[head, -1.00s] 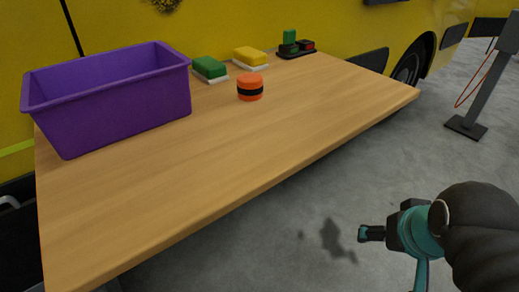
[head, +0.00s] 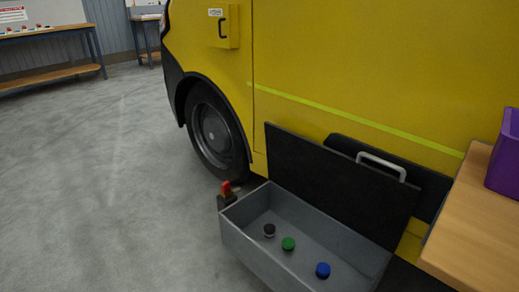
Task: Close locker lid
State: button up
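The grey locker (head: 254,252) sits low beside the yellow vehicle, at the bottom middle of the head view. Its dark lid (head: 325,182) stands up at the back, so the locker is open. A light grey bar handle (head: 382,160) shows by the lid's upper right edge. Inside the locker are a black knob-like piece (head: 269,230), a green one (head: 288,243) and a blue one (head: 323,270). The locker's lower front is cut off by the frame. My gripper is out of view now.
The wooden table (head: 480,225) with the purple bin (head: 507,160) stands close at the right. A small red-topped item (head: 227,190) is at the locker's left corner. The vehicle's wheel (head: 212,133) is behind. Grey floor (head: 100,190) is clear at left.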

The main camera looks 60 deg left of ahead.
aim_at(377, 204)
jog(key=u, duration=1.9)
jog(key=k, duration=0.55)
jog(key=u, duration=0.3)
jog(key=i, duration=1.55)
jog(key=z, duration=0.8)
